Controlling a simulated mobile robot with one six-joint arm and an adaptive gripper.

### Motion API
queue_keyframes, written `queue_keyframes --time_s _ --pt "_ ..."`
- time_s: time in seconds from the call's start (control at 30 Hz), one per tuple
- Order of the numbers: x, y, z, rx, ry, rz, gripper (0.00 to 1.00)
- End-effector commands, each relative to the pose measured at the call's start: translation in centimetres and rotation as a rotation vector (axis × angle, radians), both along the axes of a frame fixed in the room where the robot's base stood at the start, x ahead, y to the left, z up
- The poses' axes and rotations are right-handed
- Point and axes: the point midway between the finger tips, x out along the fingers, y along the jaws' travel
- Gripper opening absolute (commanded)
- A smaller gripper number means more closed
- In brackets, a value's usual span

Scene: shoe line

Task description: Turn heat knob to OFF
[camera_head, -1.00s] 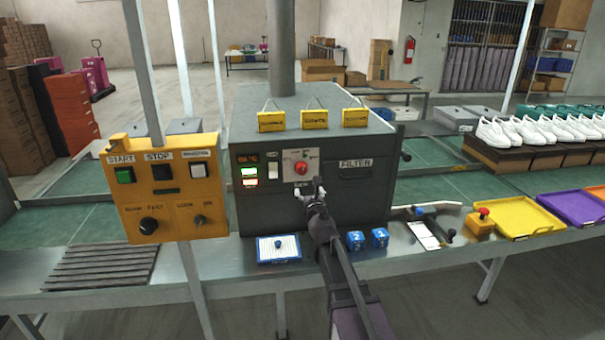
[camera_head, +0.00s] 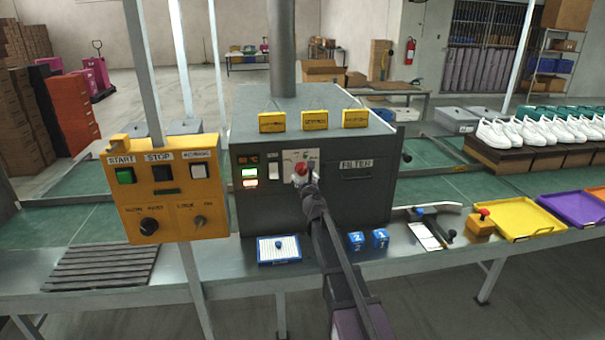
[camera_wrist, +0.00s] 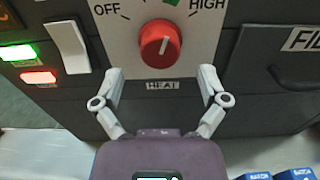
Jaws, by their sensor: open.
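The red heat knob (camera_wrist: 160,42) is on a light plate marked OFF at left and HIGH at right, with a HEAT label below. Its white line points up and slightly right, between the two marks. In the head view the knob (camera_head: 301,170) is partly covered by my gripper (camera_head: 307,180). In the wrist view my gripper (camera_wrist: 161,76) is open and empty. Its fingertips are apart, low on either side of the knob, and do not appear to touch it.
A white rocker switch (camera_wrist: 67,47) and lit green (camera_wrist: 19,52) and red (camera_wrist: 39,77) indicators are left of the knob. The filter handle (camera_head: 356,175) is to its right. Blue blocks (camera_head: 367,240) stand on the bench below. A yellow control box (camera_head: 165,190) stands further left.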

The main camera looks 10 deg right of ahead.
Motion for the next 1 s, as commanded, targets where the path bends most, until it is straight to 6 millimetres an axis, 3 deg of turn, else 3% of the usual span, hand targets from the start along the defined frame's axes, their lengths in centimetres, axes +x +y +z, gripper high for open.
queue_keyframes --time_s 0.1,0.3,0.7,0.77,1.0 --pt "1.9 0.0 0.0 0.0 0.0 0.0 0.93" --pt "3.3 0.0 0.0 0.0 0.0 0.0 0.93" --pt "3.6 0.0 0.0 0.0 0.0 0.0 0.93" --pt "3.6 0.0 0.0 0.0 0.0 0.0 0.81" --pt "3.6 -0.1 0.0 0.0 0.0 -0.001 0.1"
